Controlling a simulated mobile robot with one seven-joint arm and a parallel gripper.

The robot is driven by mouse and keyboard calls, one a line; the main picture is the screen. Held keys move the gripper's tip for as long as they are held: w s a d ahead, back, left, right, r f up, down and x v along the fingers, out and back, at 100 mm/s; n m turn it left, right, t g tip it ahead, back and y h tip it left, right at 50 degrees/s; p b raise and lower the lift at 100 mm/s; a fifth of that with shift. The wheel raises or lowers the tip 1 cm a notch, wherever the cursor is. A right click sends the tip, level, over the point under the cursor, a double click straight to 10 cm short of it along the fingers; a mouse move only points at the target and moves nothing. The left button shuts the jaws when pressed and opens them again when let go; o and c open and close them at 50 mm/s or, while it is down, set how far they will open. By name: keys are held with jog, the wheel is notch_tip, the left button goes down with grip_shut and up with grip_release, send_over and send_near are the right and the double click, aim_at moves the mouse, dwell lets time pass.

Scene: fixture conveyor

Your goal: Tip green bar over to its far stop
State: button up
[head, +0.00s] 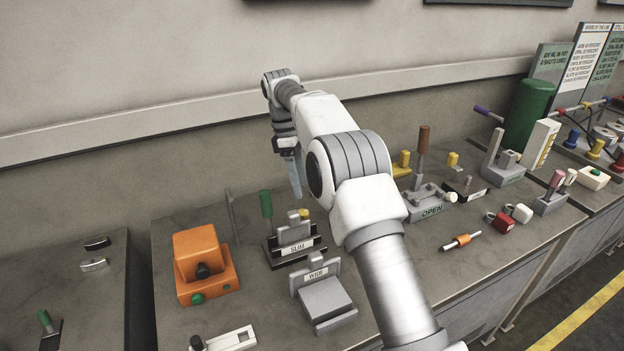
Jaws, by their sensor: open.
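A green bar (266,205) stands roughly upright at the left of the black-based fixture labelled SLIM (296,243), near the back of the bench. A smaller green-topped lever (45,319) leans on a black base at the lower left, so which one is the task's bar is not certain. My gripper (293,178) hangs fingers down above and slightly right of the upright green bar, apart from it. It is open and holds nothing that I can see. Its fingers overlap in this view, and their gap is hard to see.
An orange block fixture (205,264) stands left of the bar, and a grey fixture labelled WIDE (326,302) stands in front. A thin grey post (232,215) rises close to the bar. The fixture labelled OPEN (432,209) with a brown handle is right of my arm.

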jog(key=d+r, duration=0.1)
jog(key=d, duration=0.2)
jog(key=shift+s+r, duration=0.2)
jog(key=shift+r, duration=0.2)
